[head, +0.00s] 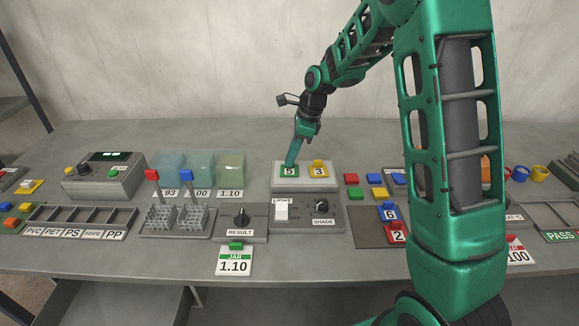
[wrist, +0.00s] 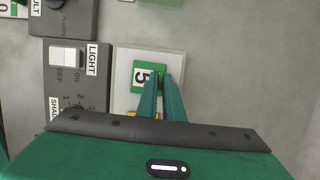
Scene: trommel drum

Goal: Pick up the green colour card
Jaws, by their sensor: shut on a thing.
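The green colour card (head: 289,173), marked 5, is on the left half of the white-topped light box (head: 305,185). It also shows in the wrist view (wrist: 139,72), partly behind my fingers. My gripper (head: 292,163) reaches down onto this card from above, and its fingers (wrist: 163,82) are close together at the card. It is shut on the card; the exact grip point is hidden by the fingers. I cannot tell whether the card is clear of the box top.
A yellow card (head: 318,171) marked 3 sits just to the right on the same box. The light switch (head: 281,209) and shade knob (head: 321,206) are in front. Translucent jars (head: 231,168) stand to the left, coloured blocks (head: 352,179) to the right.

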